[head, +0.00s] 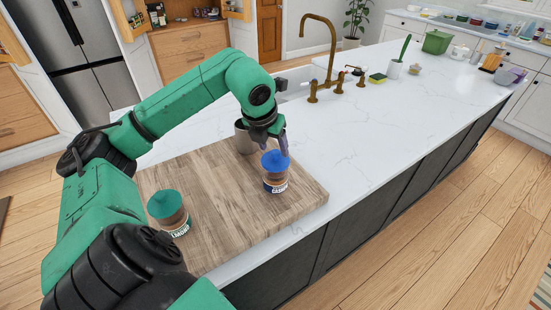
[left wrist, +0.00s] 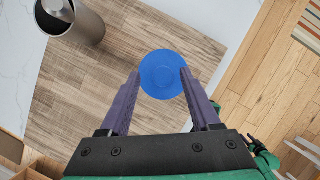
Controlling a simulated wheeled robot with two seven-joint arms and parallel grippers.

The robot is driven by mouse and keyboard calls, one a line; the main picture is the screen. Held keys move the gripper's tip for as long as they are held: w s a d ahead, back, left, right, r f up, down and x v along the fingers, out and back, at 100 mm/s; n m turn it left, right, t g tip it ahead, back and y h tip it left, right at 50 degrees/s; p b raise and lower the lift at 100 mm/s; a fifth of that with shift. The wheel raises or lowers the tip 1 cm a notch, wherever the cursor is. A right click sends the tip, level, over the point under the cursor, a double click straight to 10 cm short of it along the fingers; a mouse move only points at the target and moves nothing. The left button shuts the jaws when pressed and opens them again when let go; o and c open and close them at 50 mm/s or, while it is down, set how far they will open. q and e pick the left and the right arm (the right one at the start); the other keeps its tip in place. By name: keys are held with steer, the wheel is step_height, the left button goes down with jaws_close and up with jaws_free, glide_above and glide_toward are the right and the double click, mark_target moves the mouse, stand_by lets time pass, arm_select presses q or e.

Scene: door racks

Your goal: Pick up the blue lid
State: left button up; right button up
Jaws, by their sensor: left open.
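The blue lid (head: 275,161) sits on top of a labelled jar (head: 276,183) that stands upright on the wooden board (head: 225,195). In the left wrist view the round blue lid (left wrist: 162,75) shows between the fingertips. My left gripper (head: 277,143) is over the lid from above, with its purple fingers open. In the left wrist view the left gripper (left wrist: 161,73) has one finger at each side of the lid. I cannot tell whether the fingers touch it. The jar below is hidden by the lid in that view. My right gripper does not show.
A teal-lidded jar (head: 168,213) stands at the board's left front. A metal canister (head: 243,138) stands just behind the gripper; it also shows in the left wrist view (left wrist: 80,28). The white counter (head: 380,130) to the right is clear up to the brass faucet (head: 330,55).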

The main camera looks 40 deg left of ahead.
arm_select(q)
steer(key=shift+w+f, duration=0.2)
steer(key=shift+f, duration=0.35)
steer(key=shift+d+f+p, duration=0.1)
steer(key=shift+f+p, duration=0.15)
steer(key=shift+p, duration=0.05)
steer(key=shift+s+d, duration=0.2)
steer(key=c, duration=0.3)
steer(key=shift+w+a, duration=0.15)
jaws_close()
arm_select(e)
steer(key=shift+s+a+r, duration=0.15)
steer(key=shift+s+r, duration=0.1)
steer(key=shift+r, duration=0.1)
